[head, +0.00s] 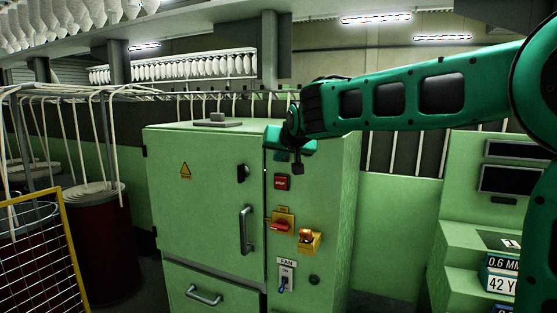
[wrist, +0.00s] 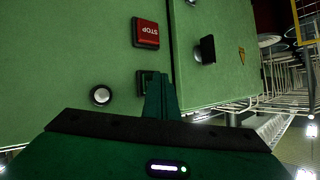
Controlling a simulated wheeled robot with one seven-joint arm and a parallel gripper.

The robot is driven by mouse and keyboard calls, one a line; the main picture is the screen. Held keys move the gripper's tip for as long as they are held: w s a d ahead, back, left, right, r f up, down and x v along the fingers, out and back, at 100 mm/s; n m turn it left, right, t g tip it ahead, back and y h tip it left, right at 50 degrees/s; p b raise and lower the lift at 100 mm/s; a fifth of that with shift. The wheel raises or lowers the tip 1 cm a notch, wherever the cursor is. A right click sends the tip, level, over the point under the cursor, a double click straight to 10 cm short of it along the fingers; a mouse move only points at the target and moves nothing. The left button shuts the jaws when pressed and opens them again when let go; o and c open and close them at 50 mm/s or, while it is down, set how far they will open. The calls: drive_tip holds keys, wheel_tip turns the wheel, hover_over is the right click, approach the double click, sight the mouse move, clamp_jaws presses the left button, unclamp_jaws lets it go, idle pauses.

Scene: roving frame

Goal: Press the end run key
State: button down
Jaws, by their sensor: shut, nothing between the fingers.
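The red key marked STOP (head: 282,182) is on the upper right panel of the green cabinet (head: 205,215). In the wrist view the STOP key (wrist: 146,32) shows upside down near the top. A dark green key (wrist: 143,78) sits beside it, partly hidden by my fingers. My gripper (wrist: 155,76) is shut and empty, with its tips in front of or beside the dark green key; I cannot tell whether they touch. In the head view my green hand (head: 288,142) is just above the STOP key, and its fingers are not clearly seen.
A round pale button (wrist: 102,95) is near my fingers. Below STOP are a red switch (head: 281,226), a red-and-yellow knob (head: 306,238) and a FAN switch (head: 286,275). A door handle (head: 245,230) sticks out at left. A yellow-framed mesh guard (head: 70,240) stands at far left.

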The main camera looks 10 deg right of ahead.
drive_tip(key=shift+s+a, duration=0.1)
drive_tip(key=shift+s, duration=0.05)
drive_tip(key=shift+s+a, duration=0.4)
drive_tip(key=shift+s, duration=0.15)
drive_tip(key=shift+s+a, duration=0.75)
drive_tip(key=shift+s, duration=0.25)
drive_tip(key=shift+s+a, duration=0.7)
drive_tip(key=shift+s, duration=0.3)
